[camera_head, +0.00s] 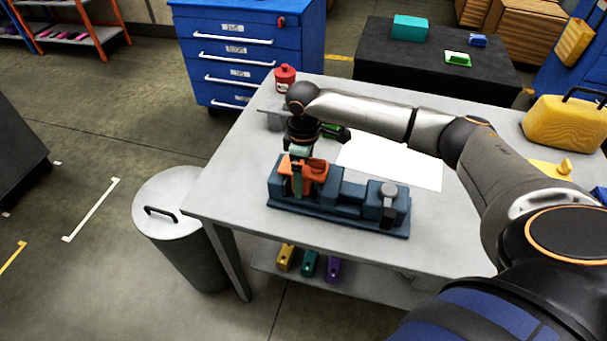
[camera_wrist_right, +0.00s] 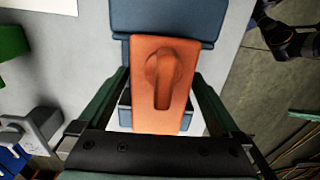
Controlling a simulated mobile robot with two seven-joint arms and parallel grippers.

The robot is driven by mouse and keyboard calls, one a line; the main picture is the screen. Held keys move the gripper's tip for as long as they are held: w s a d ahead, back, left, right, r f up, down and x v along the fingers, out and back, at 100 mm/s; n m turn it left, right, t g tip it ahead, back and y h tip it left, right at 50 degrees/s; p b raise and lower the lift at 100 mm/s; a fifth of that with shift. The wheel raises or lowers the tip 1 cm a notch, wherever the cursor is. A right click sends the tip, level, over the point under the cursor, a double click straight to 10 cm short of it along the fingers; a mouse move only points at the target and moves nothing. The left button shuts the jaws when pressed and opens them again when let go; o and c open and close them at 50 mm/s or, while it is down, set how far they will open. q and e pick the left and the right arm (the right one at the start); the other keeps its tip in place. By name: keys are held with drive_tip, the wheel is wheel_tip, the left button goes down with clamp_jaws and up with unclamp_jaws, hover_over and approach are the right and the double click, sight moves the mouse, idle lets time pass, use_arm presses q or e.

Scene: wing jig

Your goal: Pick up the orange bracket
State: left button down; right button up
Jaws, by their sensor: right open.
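The orange bracket (camera_head: 317,170) sits on the left end of the dark blue jig (camera_head: 350,195), which lies on the grey table. My right gripper (camera_head: 300,172) points down over the bracket, with one green finger in front of it. The bracket's lower edges are hidden. My left gripper does not show.
A grey clamp-like part (camera_head: 388,195) stands on the jig's right end. A white sheet (camera_head: 395,160) lies behind the jig, and a red canister (camera_head: 285,77) stands at the back left. A yellow case (camera_head: 565,125) stands at the right. The front-left tabletop is clear.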

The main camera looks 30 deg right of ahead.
drive_tip(key=shift+f, duration=0.1)
drive_tip(key=shift+c, duration=0.2)
clamp_jaws()
idle(0.5)
